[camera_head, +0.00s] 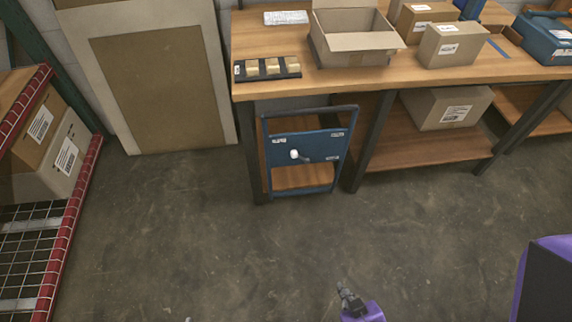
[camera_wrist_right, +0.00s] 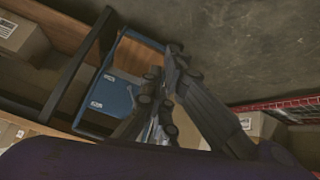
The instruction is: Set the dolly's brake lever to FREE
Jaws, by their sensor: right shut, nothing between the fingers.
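The dolly (camera_head: 320,145) stands upright against the workbench, a blue panel in a dark blue tube frame. Its brake lever (camera_head: 303,157) has a white knob (camera_head: 294,154) on the left end and points left, slightly up. Small white labels (camera_head: 279,140) sit around the lever; their words are too small to read. My right gripper (camera_head: 343,289) is shut and empty, low in the head view and apart from the dolly. In the right wrist view its fingers (camera_wrist_right: 165,68) overlap part of the blue panel (camera_wrist_right: 116,94), and the lever cannot be made out.
The workbench (camera_head: 285,92) carries an open box (camera_head: 350,40), a black tray (camera_head: 267,76) and closed boxes. A black bench leg (camera_head: 373,140) stands just right of the dolly. A red-edged rack (camera_head: 75,205) is at the left. The floor (camera_head: 230,240) before the dolly is clear.

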